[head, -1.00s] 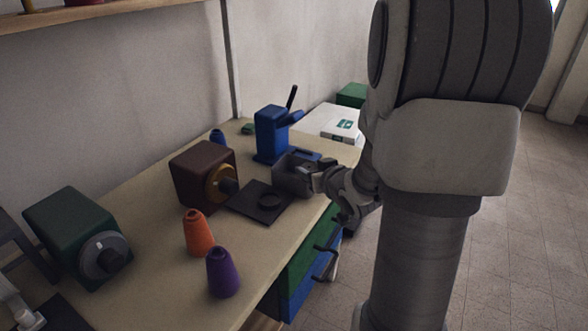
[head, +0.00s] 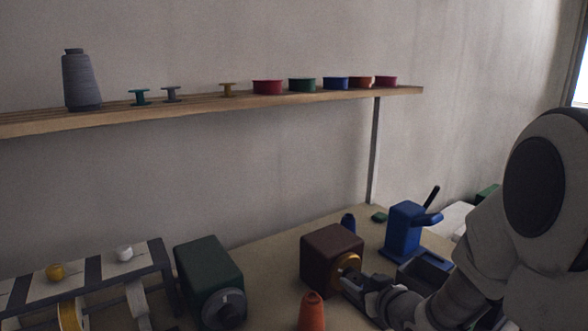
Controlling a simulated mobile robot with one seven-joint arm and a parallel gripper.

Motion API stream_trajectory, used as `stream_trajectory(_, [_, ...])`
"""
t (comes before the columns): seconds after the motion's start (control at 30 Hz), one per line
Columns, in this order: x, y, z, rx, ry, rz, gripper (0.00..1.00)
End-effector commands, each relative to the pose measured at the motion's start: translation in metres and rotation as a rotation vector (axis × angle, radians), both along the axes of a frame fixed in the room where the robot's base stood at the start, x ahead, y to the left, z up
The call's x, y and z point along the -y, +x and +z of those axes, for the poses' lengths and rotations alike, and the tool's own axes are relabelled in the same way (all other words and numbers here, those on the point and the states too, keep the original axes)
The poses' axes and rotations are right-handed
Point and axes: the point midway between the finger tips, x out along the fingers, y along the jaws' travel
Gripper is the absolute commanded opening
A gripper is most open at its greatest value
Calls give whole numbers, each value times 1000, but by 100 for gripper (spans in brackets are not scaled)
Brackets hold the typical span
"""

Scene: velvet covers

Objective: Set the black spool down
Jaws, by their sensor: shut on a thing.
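My gripper (head: 352,284) is low in the head view, in front of the brown machine (head: 330,258) and close to its orange disc (head: 350,262). It is shut on a small dark thing, taken to be the black spool. The fingers and the dim light hide nearly all of it, so its tilt and whether it touches the disc cannot be told. The black mat on the bench is out of sight, below the picture or behind my arm.
An orange cone (head: 311,312) stands just left of my gripper. A blue machine (head: 404,228) and a dark tray (head: 425,272) are to the right. A green machine (head: 208,275) and a rack (head: 95,272) are left. A shelf (head: 215,103) with several spools runs above.

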Motion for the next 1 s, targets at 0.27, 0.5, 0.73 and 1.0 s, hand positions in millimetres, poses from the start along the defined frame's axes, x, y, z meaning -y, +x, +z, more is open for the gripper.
stream_trajectory(0.27, [0, 0, 46, 0, 0, -1, 0])
stream_trajectory(0.5, [0, 0, 86, 0, 0, 0, 0])
stream_trajectory(0.73, [0, 0, 104, 0, 0, 0, 0])
stream_trajectory(1.0, [-4, 6, 95, -5, 2, -22, 0])
